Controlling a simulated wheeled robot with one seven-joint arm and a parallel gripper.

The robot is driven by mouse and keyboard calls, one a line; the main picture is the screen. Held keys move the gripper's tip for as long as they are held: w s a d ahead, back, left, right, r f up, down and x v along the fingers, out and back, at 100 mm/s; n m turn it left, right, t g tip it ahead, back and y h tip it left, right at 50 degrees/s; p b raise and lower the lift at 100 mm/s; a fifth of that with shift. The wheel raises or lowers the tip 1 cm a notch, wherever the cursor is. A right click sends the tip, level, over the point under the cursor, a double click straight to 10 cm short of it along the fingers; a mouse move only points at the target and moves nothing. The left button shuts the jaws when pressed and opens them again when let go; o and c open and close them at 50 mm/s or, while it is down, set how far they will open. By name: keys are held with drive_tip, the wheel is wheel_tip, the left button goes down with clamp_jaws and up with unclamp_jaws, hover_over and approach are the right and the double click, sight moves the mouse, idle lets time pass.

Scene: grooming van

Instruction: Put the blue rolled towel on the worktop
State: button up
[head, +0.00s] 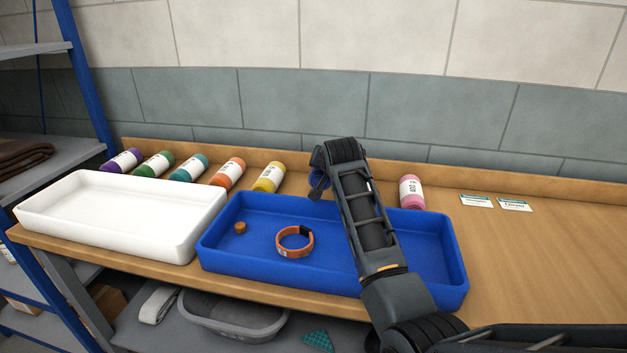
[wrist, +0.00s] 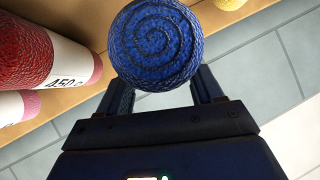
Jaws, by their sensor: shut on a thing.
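The blue rolled towel (wrist: 155,45) fills the top middle of the wrist view, its spiral end facing the camera. My gripper (wrist: 163,88) is shut on it, one finger on each side. In the head view a small part of the blue towel (head: 317,180) shows left of my wrist, behind the blue tray and right of the yellow roll; my arm hides the rest. The wooden worktop (head: 545,250) runs along the wall. I cannot tell whether the towel touches it.
Purple, green, teal, orange and yellow (head: 268,178) rolls lie along the back. A pink roll (head: 411,192) lies right of my arm; a red roll (wrist: 35,55) shows in the wrist view. A white tray (head: 180,248) and a blue tray (head: 455,255) stand in front. The worktop's right is mostly clear.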

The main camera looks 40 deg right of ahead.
sight(319, 181)
drive_tip(key=shift+w+a+f, duration=0.75)
drive_tip(key=shift+w+a, duration=0.1)
drive_tip(key=shift+w, duration=0.1)
drive_tip(key=shift+f+p, duration=0.4)
drive_tip(key=shift+f, duration=1.55)
drive_tip(key=shift+f, duration=0.1)
drive_tip(key=shift+f, duration=0.15)
drive_tip(key=o, duration=1.4)
drive_tip(key=shift+r, duration=0.25)
drive_tip(key=v, duration=1.2)
drive_tip(key=shift+a, duration=0.1)
